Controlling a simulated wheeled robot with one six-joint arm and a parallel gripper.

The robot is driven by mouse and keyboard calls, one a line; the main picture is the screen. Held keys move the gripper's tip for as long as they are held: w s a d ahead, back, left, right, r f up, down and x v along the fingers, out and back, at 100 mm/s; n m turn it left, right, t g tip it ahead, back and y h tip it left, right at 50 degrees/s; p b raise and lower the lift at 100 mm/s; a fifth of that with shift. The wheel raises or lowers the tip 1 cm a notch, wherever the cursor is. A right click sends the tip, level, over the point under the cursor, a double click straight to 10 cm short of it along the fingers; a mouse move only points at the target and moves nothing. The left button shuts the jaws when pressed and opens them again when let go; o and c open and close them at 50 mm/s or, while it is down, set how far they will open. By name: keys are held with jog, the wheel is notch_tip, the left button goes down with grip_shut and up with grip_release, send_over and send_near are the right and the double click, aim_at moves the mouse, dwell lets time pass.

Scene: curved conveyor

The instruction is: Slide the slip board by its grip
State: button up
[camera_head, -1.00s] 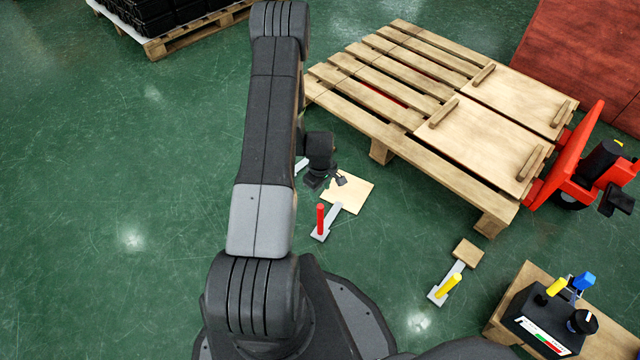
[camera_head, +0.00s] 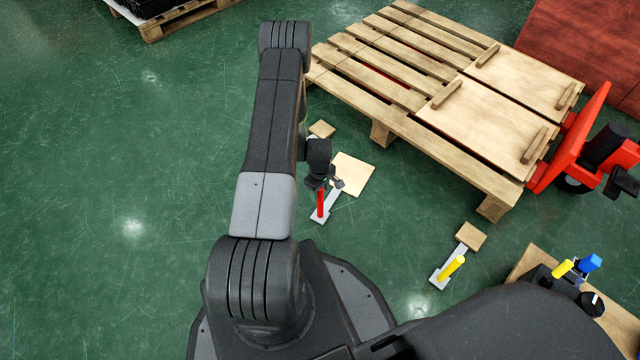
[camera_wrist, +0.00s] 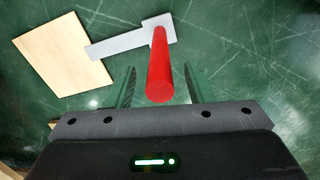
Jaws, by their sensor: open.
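A flat pale wooden board (camera_head: 354,176) lies on the green floor, with a grey bar running from it to an upright red grip (camera_head: 320,207). In the wrist view the board (camera_wrist: 66,55) is at upper left, and the red grip (camera_wrist: 160,75) rises in the middle. My gripper (camera_head: 328,184) is over the bar beside the red grip in the head view. In the wrist view its two green fingers stand apart, one on each side of the grip (camera_wrist: 160,88), with gaps visible. A second, smaller wooden board (camera_head: 471,236) has a grey bar and a yellow grip (camera_head: 452,268).
A wooden pallet (camera_head: 400,110) with two handled panels stands at upper right, beside a red machine (camera_head: 580,140). A small wooden piece (camera_head: 322,129) lies behind my gripper. A wooden stand (camera_head: 530,262) with coloured levers is at lower right. The left floor is clear.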

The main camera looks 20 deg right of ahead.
jog(key=shift+f, duration=1)
grip_shut()
jog(key=shift+w, duration=0.1)
